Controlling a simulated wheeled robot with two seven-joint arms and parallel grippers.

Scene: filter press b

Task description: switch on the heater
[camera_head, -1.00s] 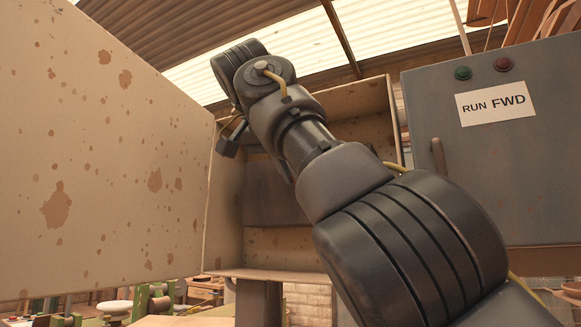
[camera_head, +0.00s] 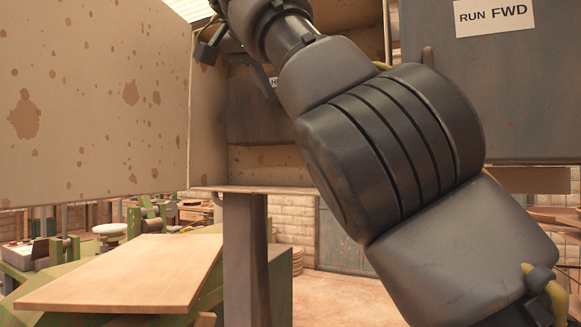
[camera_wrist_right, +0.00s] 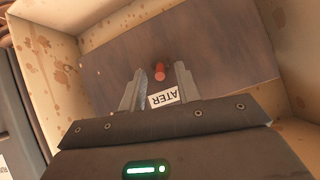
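The heater panel is a dark plate (camera_wrist_right: 215,45) inside an open beige cabinet. A short red-orange switch or knob (camera_wrist_right: 159,72) stands out from the plate near the label. My right gripper (camera_wrist_right: 162,77) is open, its two fingers apart and pointing at the panel, with the red part showing between the tips; I see no contact. My left gripper is not in view.
The spotted cabinet door (camera_head: 90,100) hangs open on the left. A grey cabinet labelled "RUN FWD" (camera_head: 492,15) stands on the right. A post (camera_head: 245,255) is under the heater cabinet. A wooden board (camera_head: 130,272) lies at lower left.

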